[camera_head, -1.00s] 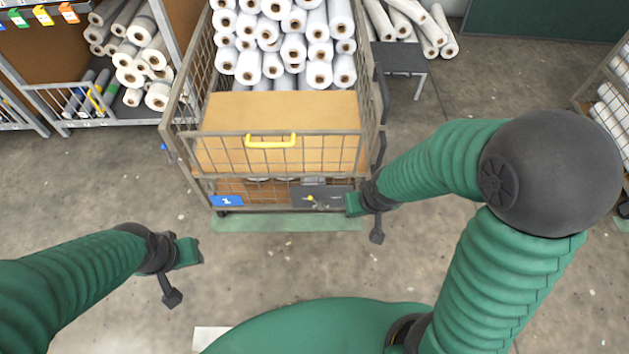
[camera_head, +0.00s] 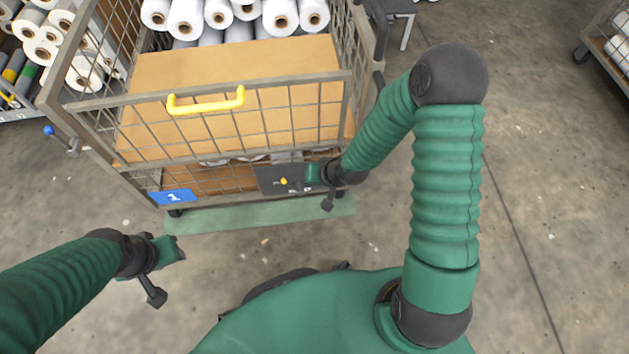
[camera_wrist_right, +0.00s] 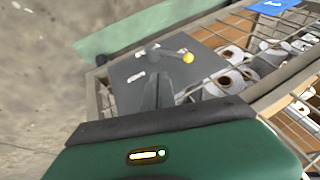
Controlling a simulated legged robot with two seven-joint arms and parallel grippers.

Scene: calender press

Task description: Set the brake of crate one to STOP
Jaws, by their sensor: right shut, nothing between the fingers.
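Crate one (camera_head: 215,98) is a wire-mesh cage with a blue plate marked 1 (camera_head: 173,197) low on its front. A dark grey brake panel (camera_head: 266,183) sits right of the plate. Its lever ends in a yellow knob (camera_head: 284,181); the knob (camera_wrist_right: 188,58) also shows in the right wrist view, with pale labels on the panel too blurred to read. My right gripper (camera_head: 308,174) is shut and empty at the panel's right side. In the right wrist view its fingers (camera_wrist_right: 158,78) point at the panel, apart from the knob. My left gripper (camera_head: 178,249) hangs left, away from the crate; its jaw state is unclear.
A green floor strip (camera_head: 260,215) lies under the crate's front edge. Racks with rolls stand at the left and far right. The floor at right is clear.

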